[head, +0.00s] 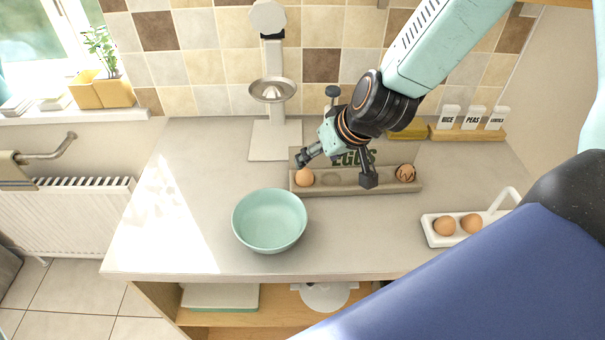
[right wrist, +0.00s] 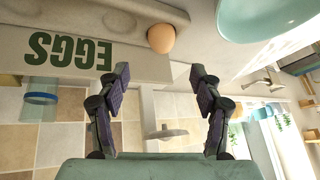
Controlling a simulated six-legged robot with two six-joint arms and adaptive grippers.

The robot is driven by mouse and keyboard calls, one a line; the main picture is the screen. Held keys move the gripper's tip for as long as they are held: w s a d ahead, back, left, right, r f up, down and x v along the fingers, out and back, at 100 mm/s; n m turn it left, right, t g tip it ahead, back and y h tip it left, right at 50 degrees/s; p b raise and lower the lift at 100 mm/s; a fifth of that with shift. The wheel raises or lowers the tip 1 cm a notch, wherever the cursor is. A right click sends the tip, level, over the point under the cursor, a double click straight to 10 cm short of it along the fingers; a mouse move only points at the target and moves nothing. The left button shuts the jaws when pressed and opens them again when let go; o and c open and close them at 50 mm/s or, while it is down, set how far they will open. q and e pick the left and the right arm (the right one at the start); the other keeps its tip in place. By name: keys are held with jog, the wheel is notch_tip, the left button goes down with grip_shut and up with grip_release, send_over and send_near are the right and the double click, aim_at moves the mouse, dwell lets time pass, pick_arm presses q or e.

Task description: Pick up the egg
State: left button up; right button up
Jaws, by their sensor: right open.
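A brown egg (head: 305,177) sits at the left end of the wooden egg holder (head: 345,188) marked EGGS. An egg with dark markings (head: 405,173) sits at its right end. Two more brown eggs (head: 445,226) (head: 471,223) sit in a white handled tray (head: 440,242). My right gripper (head: 336,170) is open and empty over the holder, with its left finger close to the left egg. In the right wrist view that egg (right wrist: 161,38) lies beyond and between the spread fingertips (right wrist: 158,72), with no visible contact. My left gripper is not in view.
A teal bowl (head: 269,222) stands in front of the holder. A white stand with a metal dish (head: 272,90) is behind it to the left. Labelled jars (head: 472,118) stand on a wooden rack at the back right. The counter's front middle is clear.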

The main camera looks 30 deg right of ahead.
aim_at(307, 172)
jog(key=shift+f+b, duration=0.35)
jog(key=shift+f, duration=0.15)
jog(key=shift+d+f+b, duration=0.1)
jog(key=shift+f+b, duration=0.25)
jog(key=shift+b, duration=0.15)
jog(key=shift+w+f, duration=0.1)
jog(key=shift+f, duration=0.1)
jog(key=f+b, duration=0.1)
jog(key=w+a+f+b, duration=0.1)
jog(key=shift+w+a+f+b, duration=0.1)
jog(key=shift+w+f+b, duration=0.1)
jog(key=shift+f+b, duration=0.1)
jog(key=shift+b+x, duration=0.45)
jog(key=shift+x, duration=0.4)
jog(key=shift+w+f, duration=0.15)
jog(key=shift+w, duration=0.05)
jog(key=shift+c, duration=0.3)
jog(key=shift+s, duration=0.15)
jog(key=c, duration=0.5)
jog(key=shift+c, duration=0.8)
